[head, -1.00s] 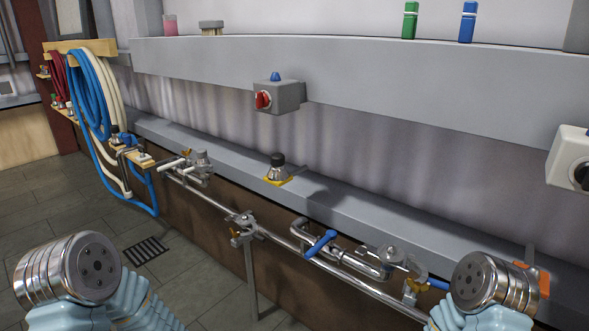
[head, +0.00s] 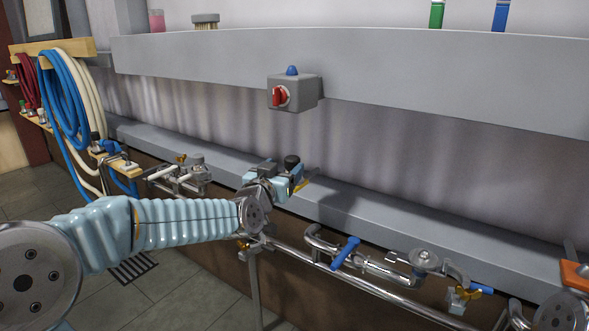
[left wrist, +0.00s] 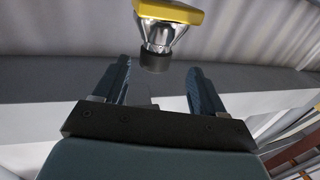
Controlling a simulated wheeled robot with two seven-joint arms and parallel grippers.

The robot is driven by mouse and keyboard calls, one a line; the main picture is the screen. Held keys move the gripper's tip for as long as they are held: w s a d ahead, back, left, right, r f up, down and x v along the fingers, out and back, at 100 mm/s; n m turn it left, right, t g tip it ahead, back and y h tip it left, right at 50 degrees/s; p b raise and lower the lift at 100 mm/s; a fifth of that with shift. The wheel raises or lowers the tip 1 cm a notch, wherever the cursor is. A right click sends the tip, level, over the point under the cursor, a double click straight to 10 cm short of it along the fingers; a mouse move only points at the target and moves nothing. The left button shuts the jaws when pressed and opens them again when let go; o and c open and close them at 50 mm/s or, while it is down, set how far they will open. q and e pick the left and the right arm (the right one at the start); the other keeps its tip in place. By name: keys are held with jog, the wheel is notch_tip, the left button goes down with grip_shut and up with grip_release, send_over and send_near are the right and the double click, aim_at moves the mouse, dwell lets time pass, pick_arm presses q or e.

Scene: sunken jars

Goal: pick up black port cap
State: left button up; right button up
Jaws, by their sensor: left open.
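The black port cap (head: 291,162) sits on top of a shiny metal port with a yellow base (head: 302,184) on the grey ledge. My left gripper (head: 283,177) is at the port in the head view and hides much of its metal body. In the left wrist view, the cap (left wrist: 154,62) hangs top-down in the picture, under the chrome body (left wrist: 160,37) and yellow base (left wrist: 168,12). The two fingers of my left gripper (left wrist: 158,80) are apart, with the cap just beyond the gap between their tips. Nothing is held. My right gripper is out of view.
A grey box with a red knob (head: 280,96) is on the wall above the port. Metal pipes with a blue-handled valve (head: 345,252) run below the ledge. Hoses (head: 65,100) hang at left. The ledge right of the port is clear.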

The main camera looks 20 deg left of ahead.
aim_at(295, 157)
pick_arm(q)
jog(key=shift+w+d, duration=0.1)
jog(key=shift+w, duration=0.75)
jog(key=w, duration=0.1)
jog(key=w+p, duration=0.1)
jog(key=w, duration=0.1)
jog(key=w+d, duration=0.1)
jog(key=shift+w+r+p, duration=0.25)
jog(key=shift+r+p, duration=0.05)
jog(key=shift+p, duration=0.1)
jog(key=shift+w+f, duration=0.1)
jog(key=shift+w, duration=0.25)
jog(key=shift+c, duration=0.5)
jog(key=c, duration=0.9)
jog(key=shift+c, duration=0.9)
